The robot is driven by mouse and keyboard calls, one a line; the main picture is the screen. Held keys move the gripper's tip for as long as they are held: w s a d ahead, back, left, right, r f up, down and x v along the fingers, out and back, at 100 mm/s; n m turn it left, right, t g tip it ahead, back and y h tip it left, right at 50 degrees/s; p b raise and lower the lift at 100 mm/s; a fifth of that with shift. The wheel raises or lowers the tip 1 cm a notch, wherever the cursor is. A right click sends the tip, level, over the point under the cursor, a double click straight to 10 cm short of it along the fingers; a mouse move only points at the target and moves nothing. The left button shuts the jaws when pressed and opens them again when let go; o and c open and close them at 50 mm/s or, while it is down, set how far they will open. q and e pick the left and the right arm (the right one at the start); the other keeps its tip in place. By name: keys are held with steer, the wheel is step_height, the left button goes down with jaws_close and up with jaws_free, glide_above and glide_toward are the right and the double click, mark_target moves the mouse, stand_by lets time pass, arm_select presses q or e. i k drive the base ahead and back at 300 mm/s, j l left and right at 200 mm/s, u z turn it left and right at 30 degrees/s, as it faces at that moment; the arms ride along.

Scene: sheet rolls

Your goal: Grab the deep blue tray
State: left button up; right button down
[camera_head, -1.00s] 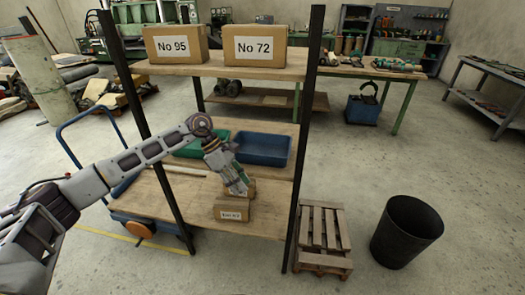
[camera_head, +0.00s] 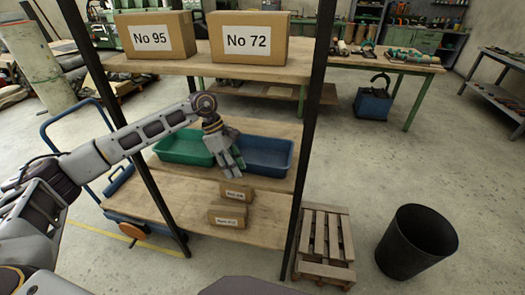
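The deep blue tray (camera_head: 268,157) sits on the middle shelf, to the right of a green tray (camera_head: 183,148). My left gripper (camera_head: 234,170) hangs fingers-down in front of the blue tray's left end and covers part of it. The fingers look a little apart, but they are small and overlap the tray edges, so I cannot tell whether they are open or touch the tray. My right gripper is out of view.
Boxes marked No 95 (camera_head: 155,37) and No 72 (camera_head: 249,40) stand on the top shelf. Two small boxes (camera_head: 228,215) lie on the bottom shelf. A pallet (camera_head: 324,245) and a black bin (camera_head: 416,242) stand right of the rack. Black posts frame it.

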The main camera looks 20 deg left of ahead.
mark_target(264, 156)
steer(key=i, duration=0.85)
